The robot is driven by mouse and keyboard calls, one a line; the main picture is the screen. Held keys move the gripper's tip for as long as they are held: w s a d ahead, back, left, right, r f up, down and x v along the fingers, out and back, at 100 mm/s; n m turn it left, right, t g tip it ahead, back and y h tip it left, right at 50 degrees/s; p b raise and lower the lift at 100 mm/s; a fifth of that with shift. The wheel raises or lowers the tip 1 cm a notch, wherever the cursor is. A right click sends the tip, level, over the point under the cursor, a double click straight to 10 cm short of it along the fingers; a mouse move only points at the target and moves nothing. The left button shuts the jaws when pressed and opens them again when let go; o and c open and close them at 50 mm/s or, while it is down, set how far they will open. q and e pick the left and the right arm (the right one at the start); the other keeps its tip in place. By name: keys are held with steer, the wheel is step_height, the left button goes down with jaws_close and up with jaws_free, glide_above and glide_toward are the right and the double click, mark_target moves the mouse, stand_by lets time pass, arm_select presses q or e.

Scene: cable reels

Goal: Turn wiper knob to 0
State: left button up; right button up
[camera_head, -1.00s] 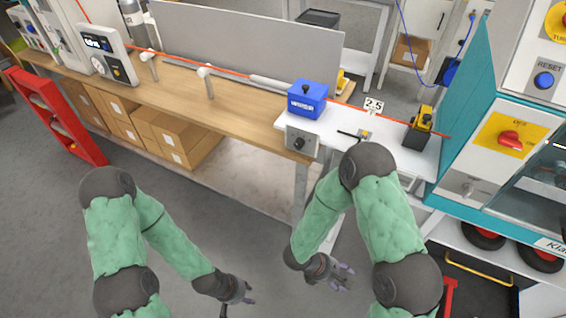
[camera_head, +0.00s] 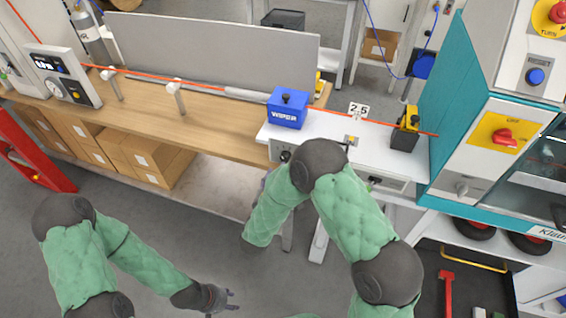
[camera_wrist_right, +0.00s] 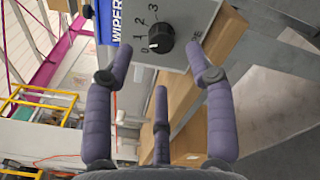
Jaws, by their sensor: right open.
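The wiper knob (camera_wrist_right: 160,38) is a round black dial with a white mark on a grey panel (camera_wrist_right: 185,22) numbered 0 to 3. In the right wrist view the mark points to the lower left, near the 0 and 1; which exactly, I cannot tell. My left gripper (camera_head: 232,299) is open and empty, low over the floor.
The wooden bench (camera_head: 215,133) runs left from the panel, with cardboard boxes (camera_head: 150,150) under it. A white table (camera_head: 325,138) carries a yellow-and-black device (camera_head: 406,128). A teal machine (camera_head: 450,105) stands to the right. An orange cable (camera_head: 230,87) crosses above the bench.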

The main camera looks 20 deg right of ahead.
steer(key=shift+b+x, duration=0.45)
steer(key=shift+x, duration=2.5)
steer(key=shift+d, duration=0.1)
